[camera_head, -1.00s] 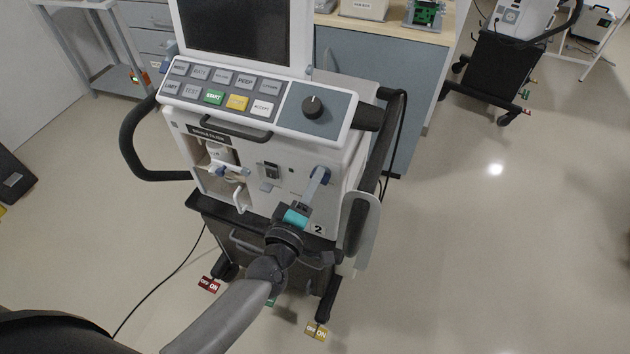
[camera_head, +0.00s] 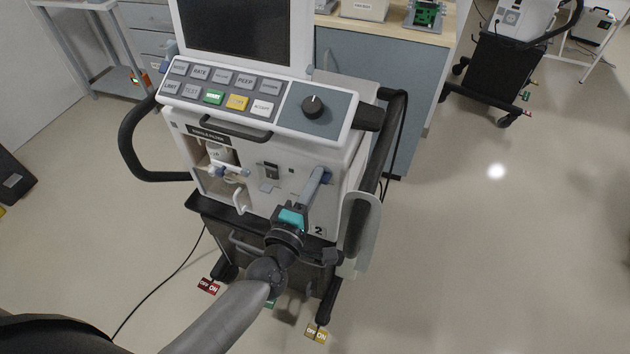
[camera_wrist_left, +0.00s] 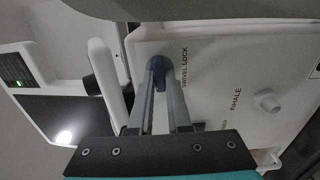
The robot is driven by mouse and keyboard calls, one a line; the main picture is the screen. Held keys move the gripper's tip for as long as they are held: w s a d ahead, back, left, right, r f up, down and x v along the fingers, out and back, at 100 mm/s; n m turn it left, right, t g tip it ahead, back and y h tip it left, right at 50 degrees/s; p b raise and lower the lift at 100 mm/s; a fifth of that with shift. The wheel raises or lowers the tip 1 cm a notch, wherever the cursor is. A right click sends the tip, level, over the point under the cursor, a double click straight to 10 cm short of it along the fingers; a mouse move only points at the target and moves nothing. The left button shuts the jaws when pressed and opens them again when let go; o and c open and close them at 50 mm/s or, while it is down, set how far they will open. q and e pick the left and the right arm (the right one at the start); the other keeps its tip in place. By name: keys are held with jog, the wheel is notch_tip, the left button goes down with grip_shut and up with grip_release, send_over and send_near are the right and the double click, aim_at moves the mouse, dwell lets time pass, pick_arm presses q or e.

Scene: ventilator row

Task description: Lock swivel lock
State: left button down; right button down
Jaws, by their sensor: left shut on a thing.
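The swivel lock is a small dark blue knob (camera_wrist_left: 158,68) on the ventilator's (camera_wrist_left: 215,50) white front panel. It sits beside the printed label "SWIVEL LOCK" in the left wrist view. My left gripper (camera_wrist_left: 160,78) is shut on it, with a long grey finger on either side. In the head view, my left gripper (camera_head: 322,178) reaches up to the upper right of the ventilator's front (camera_head: 290,170), and the fingers hide most of the lock. The lock's exact angle is hard to tell. My right gripper is not in view.
A knob-like port (camera_wrist_left: 267,102) marked "INHALE" stands out from the same panel. A button panel (camera_head: 220,90) and a screen (camera_head: 245,30) are above. Dark handles flank the ventilator, the left one (camera_head: 130,145) curving outward. Open floor (camera_head: 500,240) lies to the right.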

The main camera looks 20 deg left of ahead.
pick_arm(q)
jog(key=c, duration=0.9)
grip_release()
jog(key=shift+o, duration=0.2)
jog(key=s+a, duration=0.1)
jog(key=s, duration=1.4)
jog(key=shift+s+a, duration=0.1)
jog(key=s+f+m+g, duration=0.2)
jog(key=f+m+g, duration=0.15)
jog(key=f, duration=0.45)
jog(key=s+a+f+m+g, duration=0.15)
jog(key=f+m, duration=0.25)
jog(key=f, duration=0.4)
jog(key=s+f+m+g, duration=0.2)
jog(key=f+m+g, duration=0.15)
jog(key=f, duration=0.55)
jog(key=s+a+f+m+g, duration=0.1)
jog(key=s+f+m+g, duration=0.3)
jog(key=s+f, duration=0.3)
jog(key=s+a+f+m+g+y, duration=0.1)
jog(key=s+a+f+m+g, duration=0.1)
jog(key=s+f+m+g, duration=0.2)
jog(key=s+f, duration=0.3)
jog(key=s, duration=0.5)
jog(key=shift+s+f+m+y, duration=0.2)
jog(key=shift+s+m+y, duration=0.1)
jog(key=shift+m, duration=0.1)
